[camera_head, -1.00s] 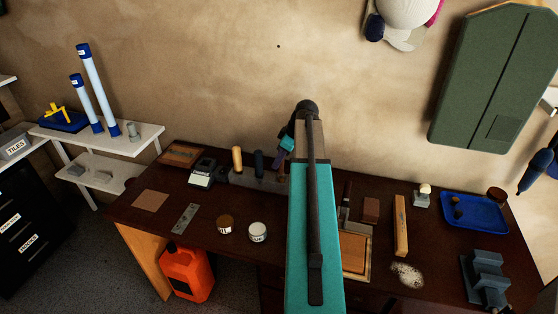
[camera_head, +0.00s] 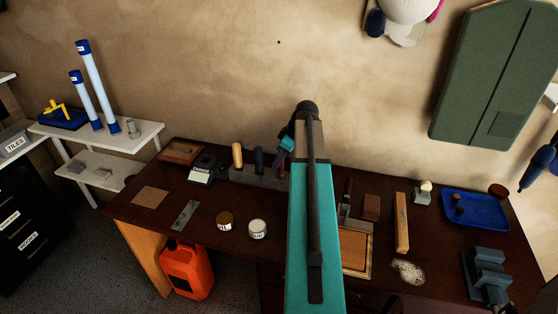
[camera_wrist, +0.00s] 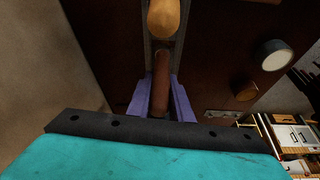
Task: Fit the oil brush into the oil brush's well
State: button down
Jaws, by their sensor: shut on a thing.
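The oil brush, as I take it, is the reddish-brown rounded handle (camera_wrist: 161,72) between the purple fingers of my gripper (camera_wrist: 160,85) in the wrist view. My gripper is shut on it. In the head view my gripper (camera_head: 281,161) is at the right end of a grey rack (camera_head: 262,178), at the back of the dark bench. A light wooden handle (camera_head: 237,156) and a dark blue handle (camera_head: 259,160) stand upright in the rack. The wooden handle also shows in the wrist view (camera_wrist: 163,18). The brush's lower end and its well are hidden.
A brown-lidded jar (camera_head: 225,220) and a white-lidded jar (camera_head: 258,228) stand in front of the rack. A wooden tray (camera_head: 355,250), a blue tray (camera_head: 478,208) and a vise (camera_head: 487,275) are to the right.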

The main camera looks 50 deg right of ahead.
jog(key=shift+f+b, duration=0.35)
jog(key=shift+f, duration=0.4)
jog(key=c, duration=1.5)
grip_release()
jog(key=shift+r, duration=0.2)
jog(key=shift+b+v, duration=1.45)
jog(key=shift+v, duration=5.35)
jog(key=shift+a, duration=0.1)
